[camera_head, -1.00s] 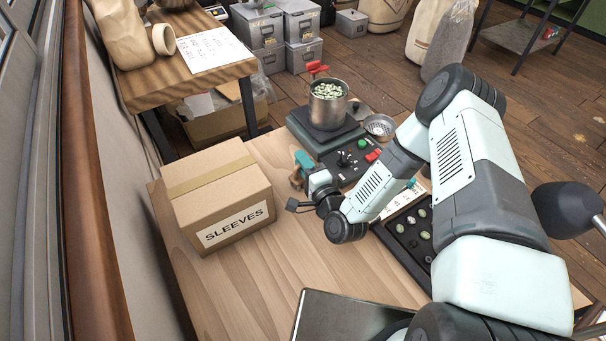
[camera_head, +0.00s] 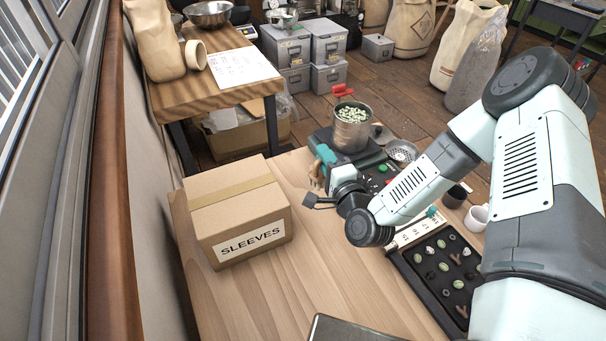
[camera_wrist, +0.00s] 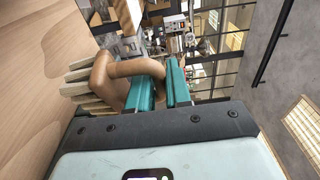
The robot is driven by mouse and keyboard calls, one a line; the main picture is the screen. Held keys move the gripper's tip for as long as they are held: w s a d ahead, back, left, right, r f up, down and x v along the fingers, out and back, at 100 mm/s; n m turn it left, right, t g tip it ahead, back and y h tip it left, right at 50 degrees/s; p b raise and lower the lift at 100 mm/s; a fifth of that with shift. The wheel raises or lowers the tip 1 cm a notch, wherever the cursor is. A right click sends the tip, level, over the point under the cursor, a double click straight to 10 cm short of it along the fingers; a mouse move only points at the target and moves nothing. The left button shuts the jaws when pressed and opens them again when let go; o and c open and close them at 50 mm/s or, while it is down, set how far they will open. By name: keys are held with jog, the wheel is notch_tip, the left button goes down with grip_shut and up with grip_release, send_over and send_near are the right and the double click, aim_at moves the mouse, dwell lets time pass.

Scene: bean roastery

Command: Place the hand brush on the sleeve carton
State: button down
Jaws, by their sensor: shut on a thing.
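The sleeve carton (camera_head: 238,212) is a closed brown box marked SLEEVES, standing on the wooden table at the left in the head view. My gripper (camera_head: 324,158) is to the right of the carton and a little beyond its near face, apart from it. In the wrist view my gripper's teal fingers (camera_wrist: 159,90) are shut on the hand brush (camera_wrist: 103,72), around its curved wooden handle. Its pale bristle tufts point left there. In the head view only a small brown piece of the brush (camera_head: 316,174) shows beside the fingers; the rest is hidden.
A scale with a metal pot of beans (camera_head: 351,130) stands behind my gripper. A black sample tray (camera_head: 440,270), a strainer (camera_head: 401,151) and a white mug (camera_head: 477,217) are to the right. A dark flat object (camera_head: 350,330) lies at the front edge. Bare table (camera_head: 310,265) lies before the carton.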

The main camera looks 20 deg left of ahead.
notch_tip(320, 180, up, 21)
jog(key=n+g+y, duration=0.5)
jog(key=n+g, duration=0.2)
jog(key=g, duration=0.1)
send_over(233, 191)
notch_tip(233, 191, down, 4)
jog(key=shift+y, duration=0.3)
notch_tip(233, 191, down, 11)
jog(key=shift+f, duration=0.15)
jog(key=c, duration=1.1)
grip_release()
jog(key=shift+o, duration=0.2)
jog(key=v, duration=1.2)
